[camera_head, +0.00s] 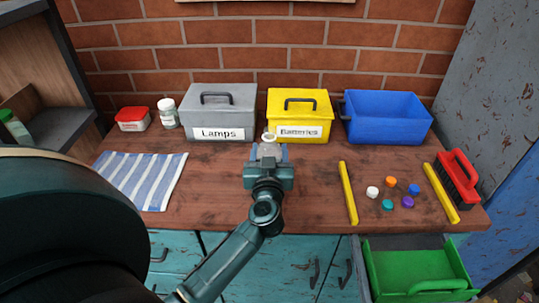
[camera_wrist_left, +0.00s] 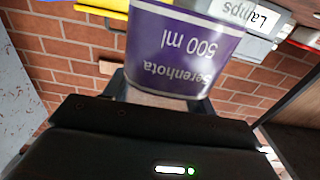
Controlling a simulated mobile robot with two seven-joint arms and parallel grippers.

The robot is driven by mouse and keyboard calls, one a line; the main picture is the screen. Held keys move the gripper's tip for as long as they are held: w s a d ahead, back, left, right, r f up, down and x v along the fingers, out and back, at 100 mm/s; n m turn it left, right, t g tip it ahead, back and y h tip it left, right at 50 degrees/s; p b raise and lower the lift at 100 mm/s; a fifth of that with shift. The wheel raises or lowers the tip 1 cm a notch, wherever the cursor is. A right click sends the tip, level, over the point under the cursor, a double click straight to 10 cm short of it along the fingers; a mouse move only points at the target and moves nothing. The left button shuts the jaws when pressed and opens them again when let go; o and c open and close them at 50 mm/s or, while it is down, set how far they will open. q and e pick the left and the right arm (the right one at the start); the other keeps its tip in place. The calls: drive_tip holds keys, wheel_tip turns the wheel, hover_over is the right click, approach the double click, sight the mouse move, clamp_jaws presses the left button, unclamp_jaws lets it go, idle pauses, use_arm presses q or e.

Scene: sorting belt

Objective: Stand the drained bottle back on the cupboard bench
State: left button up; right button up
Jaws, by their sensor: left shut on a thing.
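My left gripper (camera_head: 268,165) is over the middle of the wooden bench (camera_head: 225,205), in front of the lamps and batteries boxes. It is shut on a bottle, whose pale top (camera_head: 268,138) shows just past the fingers in the head view. The wrist view shows the bottle's purple label (camera_wrist_left: 185,48), reading "Serenhota 500 ml", upside down like the lamps box's lettering there, so the bottle looks upright. The gripper hides most of the bottle in the head view. I cannot tell whether its base touches the bench. My right gripper is not in view.
Behind stand a grey lamps box (camera_head: 218,103), a yellow batteries box (camera_head: 300,103) and a blue bin (camera_head: 385,118). A striped cloth (camera_head: 140,180) lies left. Yellow bars (camera_head: 348,193) flank several caps (camera_head: 388,189); a red brush (camera_head: 458,172) is right. A green crate (camera_head: 415,263) is below.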

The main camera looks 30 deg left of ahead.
use_arm(q)
drive_tip(key=o, duration=1)
drive_tip(key=shift+f, duration=0.15)
drive_tip(key=o, duration=0.5)
